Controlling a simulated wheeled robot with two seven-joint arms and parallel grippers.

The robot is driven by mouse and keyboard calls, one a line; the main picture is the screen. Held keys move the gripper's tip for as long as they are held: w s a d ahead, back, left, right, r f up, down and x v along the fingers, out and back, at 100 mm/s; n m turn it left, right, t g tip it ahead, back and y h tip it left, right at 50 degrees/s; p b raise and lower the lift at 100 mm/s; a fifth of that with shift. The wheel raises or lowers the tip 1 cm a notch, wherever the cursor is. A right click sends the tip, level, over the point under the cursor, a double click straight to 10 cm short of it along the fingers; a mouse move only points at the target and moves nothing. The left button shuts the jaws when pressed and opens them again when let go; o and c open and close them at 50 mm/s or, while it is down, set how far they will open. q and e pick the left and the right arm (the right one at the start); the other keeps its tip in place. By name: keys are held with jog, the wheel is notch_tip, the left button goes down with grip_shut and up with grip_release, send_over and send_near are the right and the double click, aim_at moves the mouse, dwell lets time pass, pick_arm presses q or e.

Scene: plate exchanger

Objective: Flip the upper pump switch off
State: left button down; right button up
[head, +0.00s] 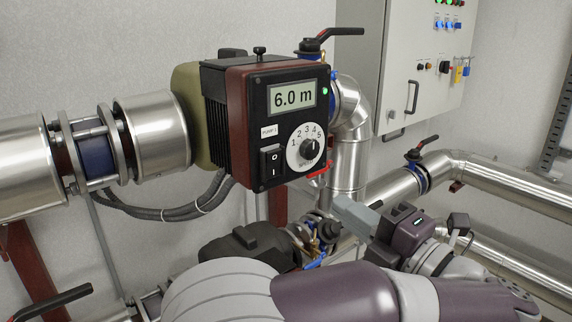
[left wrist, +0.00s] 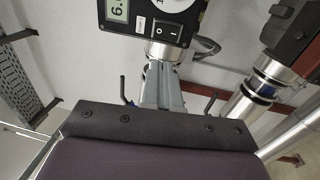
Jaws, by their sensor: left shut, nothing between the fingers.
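The upper pump (head: 265,120) is a dark red and black box on the steel pipe. Its display reads 6.0 m and a green light glows beside it. Its black rocker switch (head: 270,162), marked O above and I below, sits at the lower left of the face, beside a numbered dial (head: 306,149). I cannot tell which side is pressed in. The switch also shows upside down in the left wrist view (left wrist: 167,33). My left gripper (head: 337,203) is below and right of the switch, apart from it, fingers shut and empty. My right gripper is not in view.
A dark lower pump (head: 245,246) sits below the upper one. Black cables (head: 165,212) hang at left. A grey control cabinet (head: 420,60) is on the wall.

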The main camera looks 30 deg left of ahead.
aim_at(274, 159)
pick_arm(q)
jog(key=p+x, duration=0.8)
jog(key=x, duration=0.5)
jog(key=shift+w+a+r, duration=0.15)
jog(key=shift+w+r, duration=0.05)
jog(key=shift+w+a+f, duration=0.1)
jog(key=shift+a+f, duration=0.1)
jog(key=shift+a, duration=0.1)
